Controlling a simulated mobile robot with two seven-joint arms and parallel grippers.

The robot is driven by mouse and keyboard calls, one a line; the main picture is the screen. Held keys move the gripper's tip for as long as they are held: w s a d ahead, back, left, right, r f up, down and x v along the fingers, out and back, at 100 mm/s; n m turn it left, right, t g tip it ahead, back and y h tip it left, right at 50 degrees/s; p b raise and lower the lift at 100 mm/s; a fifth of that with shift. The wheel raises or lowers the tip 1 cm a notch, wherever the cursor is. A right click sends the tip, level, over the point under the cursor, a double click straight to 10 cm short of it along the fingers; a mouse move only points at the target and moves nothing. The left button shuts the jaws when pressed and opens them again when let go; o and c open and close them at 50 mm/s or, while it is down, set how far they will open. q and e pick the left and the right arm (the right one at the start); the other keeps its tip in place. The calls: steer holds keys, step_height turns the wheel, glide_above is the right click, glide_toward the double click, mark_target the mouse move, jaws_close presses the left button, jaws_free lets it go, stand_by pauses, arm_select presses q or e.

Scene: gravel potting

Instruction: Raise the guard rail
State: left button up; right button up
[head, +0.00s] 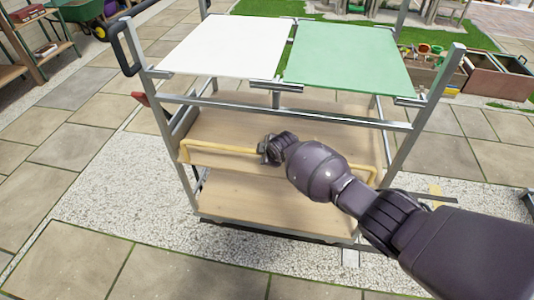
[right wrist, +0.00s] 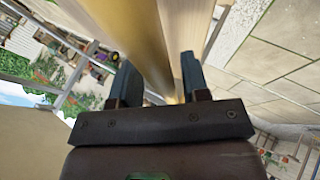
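The yellow guard rail (head: 222,149) runs along the front of the cart's middle shelf (head: 225,125), its ends bent back at both sides. My right gripper (head: 268,150) is at the rail's middle, and my right arm hides part of the rail. In the right wrist view, the rail (right wrist: 135,35) passes down toward the space between the two fingers (right wrist: 158,88). A gap stands between the fingers, and I cannot tell whether both press on the rail. My left gripper is not in view.
The metal cart has a black handle (head: 125,45), a white top panel (head: 225,45), a green top panel (head: 345,55) and a lower wooden shelf (head: 260,205). A front crossbar (head: 290,112) runs above the rail. Crates (head: 498,75) stand at the back right.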

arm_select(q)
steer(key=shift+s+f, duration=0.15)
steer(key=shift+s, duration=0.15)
arm_select(e)
steer(key=shift+s+d+r+p, duration=0.1)
steer(key=shift+s+r+p, duration=0.1)
steer(key=shift+r+p, duration=0.15)
arm_select(q)
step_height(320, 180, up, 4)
steer(key=p, duration=0.4)
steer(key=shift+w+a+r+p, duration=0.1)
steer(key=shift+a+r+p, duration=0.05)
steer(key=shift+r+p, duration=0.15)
arm_select(e)
steer(key=v, duration=1)
steer(key=shift+s+f, duration=0.1)
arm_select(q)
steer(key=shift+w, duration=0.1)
